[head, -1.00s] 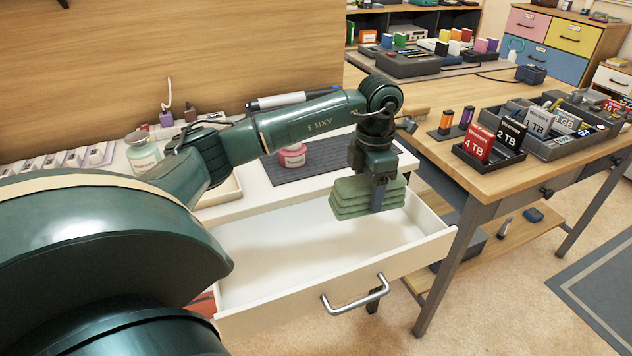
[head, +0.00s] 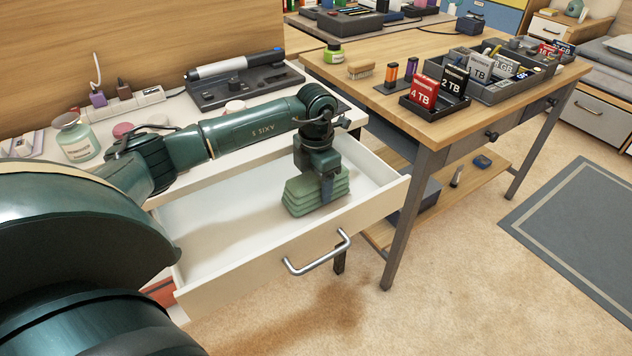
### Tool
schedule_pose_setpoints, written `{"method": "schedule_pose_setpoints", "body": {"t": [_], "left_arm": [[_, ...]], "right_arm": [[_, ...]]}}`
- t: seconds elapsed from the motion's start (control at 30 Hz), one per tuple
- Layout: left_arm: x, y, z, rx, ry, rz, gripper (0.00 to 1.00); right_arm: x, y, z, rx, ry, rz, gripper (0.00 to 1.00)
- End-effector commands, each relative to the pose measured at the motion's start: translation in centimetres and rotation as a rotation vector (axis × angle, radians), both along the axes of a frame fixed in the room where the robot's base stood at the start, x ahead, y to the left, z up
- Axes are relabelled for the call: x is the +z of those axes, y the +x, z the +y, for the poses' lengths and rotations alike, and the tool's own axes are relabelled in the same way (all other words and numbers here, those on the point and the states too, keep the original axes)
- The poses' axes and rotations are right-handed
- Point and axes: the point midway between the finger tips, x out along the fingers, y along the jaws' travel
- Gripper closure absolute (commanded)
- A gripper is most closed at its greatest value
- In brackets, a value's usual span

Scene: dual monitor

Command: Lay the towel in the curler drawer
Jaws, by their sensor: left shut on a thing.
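The green folded towel (head: 303,196) is a thick stack of layers. My left gripper (head: 327,187) is shut on it from above, with a finger over its near side. The towel is inside the outline of the open white drawer (head: 215,230), towards its right end. It sits low, near the drawer floor; I cannot tell whether it touches it. The rest of the drawer floor that I can see is bare. My left arm reaches across the left and hides part of the drawer. My right gripper is not in view.
The drawer has a metal handle (head: 318,254) on its front. On the white top above are a jar (head: 77,140), a power strip (head: 122,106) and a dark tray (head: 235,84) with a curler-like tool. A wooden table (head: 400,75) with boxes stands close to the right.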

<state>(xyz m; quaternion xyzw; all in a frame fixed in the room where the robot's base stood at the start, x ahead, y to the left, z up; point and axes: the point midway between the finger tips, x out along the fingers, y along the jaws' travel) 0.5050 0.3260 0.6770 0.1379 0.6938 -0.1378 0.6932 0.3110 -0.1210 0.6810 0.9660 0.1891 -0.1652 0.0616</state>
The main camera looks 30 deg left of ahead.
Motion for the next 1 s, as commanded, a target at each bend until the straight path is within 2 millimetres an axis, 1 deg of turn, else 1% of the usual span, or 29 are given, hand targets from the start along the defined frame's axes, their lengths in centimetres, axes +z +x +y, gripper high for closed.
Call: {"method": "schedule_pose_setpoints", "body": {"t": [0.1, 0.23, 0.27, 0.5, 0.77, 0.87, 0.97, 1.0], "left_arm": [[0.1, 0.0, 0.0, 0.0, 0.0, -0.001, 0.64], [-0.3, 0.0, 0.0, 0.0, 0.0, -0.001, 0.64], [-0.2, 0.0, 0.0, 0.0, 0.0, 0.0, 0.36], [-0.2, 0.0, 0.0, 0.0, 0.0, 0.0, 0.17], [0.0, 0.0, 0.0, 0.0, 0.0, -0.001, 0.17], [0.9, 0.1, 0.0, 0.0, 0.0, -0.003, 0.17], [2.6, 0.1, 0.0, 0.0, -0.001, -0.004, 0.17], [3.4, 0.1, 0.0, 0.001, -0.001, -0.004, 0.17]], "right_arm": [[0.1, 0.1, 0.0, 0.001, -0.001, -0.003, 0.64], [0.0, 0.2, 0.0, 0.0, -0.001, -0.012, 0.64], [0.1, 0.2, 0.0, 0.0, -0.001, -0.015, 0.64], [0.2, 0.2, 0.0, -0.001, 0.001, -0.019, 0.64], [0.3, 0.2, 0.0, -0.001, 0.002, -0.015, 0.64], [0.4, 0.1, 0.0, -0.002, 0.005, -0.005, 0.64], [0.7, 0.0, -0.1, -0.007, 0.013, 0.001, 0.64], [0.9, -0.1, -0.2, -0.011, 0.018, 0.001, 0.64]]}}
